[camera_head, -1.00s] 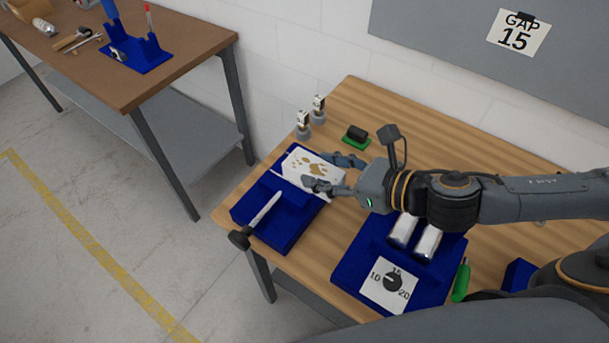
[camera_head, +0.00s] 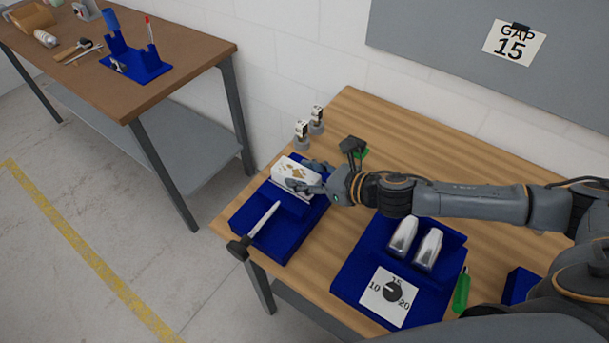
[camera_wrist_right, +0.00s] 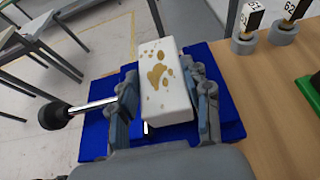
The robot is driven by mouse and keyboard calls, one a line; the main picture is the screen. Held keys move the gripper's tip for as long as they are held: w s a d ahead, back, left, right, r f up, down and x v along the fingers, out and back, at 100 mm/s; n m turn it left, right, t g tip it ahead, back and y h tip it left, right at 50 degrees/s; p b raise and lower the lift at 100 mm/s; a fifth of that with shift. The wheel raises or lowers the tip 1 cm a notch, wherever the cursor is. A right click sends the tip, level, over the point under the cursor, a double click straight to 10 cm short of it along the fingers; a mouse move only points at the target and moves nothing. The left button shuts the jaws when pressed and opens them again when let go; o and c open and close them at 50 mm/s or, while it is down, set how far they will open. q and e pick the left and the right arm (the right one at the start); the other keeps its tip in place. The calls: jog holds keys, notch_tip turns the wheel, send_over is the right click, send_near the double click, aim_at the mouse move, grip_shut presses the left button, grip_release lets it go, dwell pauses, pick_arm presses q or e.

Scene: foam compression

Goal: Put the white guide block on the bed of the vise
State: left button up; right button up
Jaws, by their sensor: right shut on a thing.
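The white guide block (camera_head: 290,168), with tan-brown spots, is between the fingers of my right gripper (camera_head: 312,178). It is over the far part of the blue vise (camera_head: 283,233), which has a silver handle rod (camera_head: 264,218) with a black knob. In the right wrist view the block (camera_wrist_right: 163,75) sits between both fingers of the gripper (camera_wrist_right: 166,100), with the blue vise (camera_wrist_right: 226,95) beneath it. I cannot tell whether the block touches the bed, which it partly hides. My left gripper is not in view.
Two small labelled weights (camera_head: 309,124) stand behind the vise. A blue fixture (camera_head: 353,273) with two silver cylinders (camera_head: 415,244) and a dial plate (camera_head: 389,296) is to the right. A green-handled tool (camera_head: 461,290) lies beside it. Bare wood separates fixture and vise.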

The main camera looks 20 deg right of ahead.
jog(key=shift+f, duration=0.4)
jog(key=shift+f+b, duration=0.3)
jog(key=shift+f, duration=0.3)
jog(key=o, duration=1.4)
jog(key=shift+o, duration=0.2)
jog(key=shift+r, duration=0.15)
